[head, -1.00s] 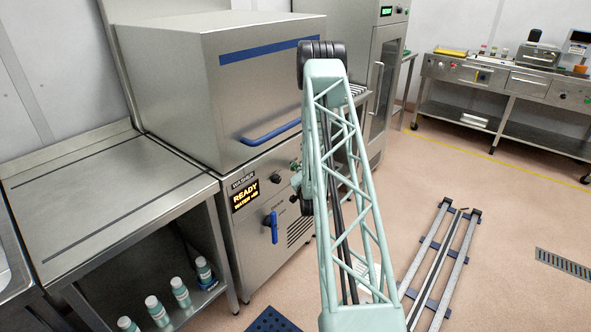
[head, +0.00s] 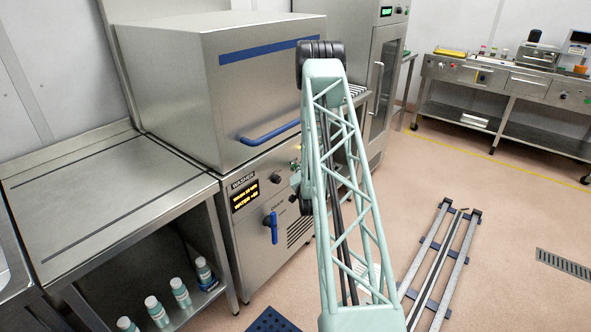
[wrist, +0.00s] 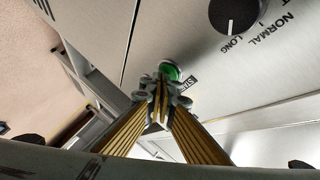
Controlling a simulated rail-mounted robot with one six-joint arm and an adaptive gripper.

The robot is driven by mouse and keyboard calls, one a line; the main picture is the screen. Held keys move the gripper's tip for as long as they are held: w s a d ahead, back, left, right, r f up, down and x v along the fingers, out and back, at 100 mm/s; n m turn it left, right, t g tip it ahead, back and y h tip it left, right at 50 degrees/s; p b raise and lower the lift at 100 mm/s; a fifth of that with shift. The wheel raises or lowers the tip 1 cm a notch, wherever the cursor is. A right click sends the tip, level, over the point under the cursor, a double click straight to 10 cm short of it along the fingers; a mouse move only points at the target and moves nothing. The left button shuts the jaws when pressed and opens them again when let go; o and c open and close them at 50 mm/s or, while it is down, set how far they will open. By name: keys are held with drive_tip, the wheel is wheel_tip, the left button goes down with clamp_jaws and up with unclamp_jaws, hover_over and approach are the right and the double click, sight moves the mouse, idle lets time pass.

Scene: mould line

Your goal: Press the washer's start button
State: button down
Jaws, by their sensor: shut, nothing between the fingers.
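The washer (head: 200,90) is a steel hood machine with a blue handle bar. Its front panel carries a display (head: 244,195) with small amber text in several lines, too small to read surely. The green start button (wrist: 170,70) shows in the wrist view beside the printed word START. My gripper (wrist: 163,98) is shut and empty, its fingertips at the button and overlapping its lower edge. I cannot tell whether they touch it. In the head view my arm hides most of the gripper.
A black dial (wrist: 236,14) with NORMAL and LONG markings sits near the button. A blue lever (head: 272,226) stands out from the panel below the display. A steel table (head: 100,195) adjoins the washer on the left, with several bottles (head: 180,292) on its lower shelf.

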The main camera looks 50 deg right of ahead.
drive_tip(key=shift+s, duration=0.2)
drive_tip(key=shift+s+b, duration=0.35)
drive_tip(key=shift+s, duration=0.25)
drive_tip(key=shift+s, duration=0.15)
drive_tip(key=s, duration=0.4)
drive_tip(key=shift+s+b, duration=0.35)
drive_tip(key=shift+b, duration=0.05)
idle(0.3)
drive_tip(key=shift+a+r, duration=0.1)
idle(0.8)
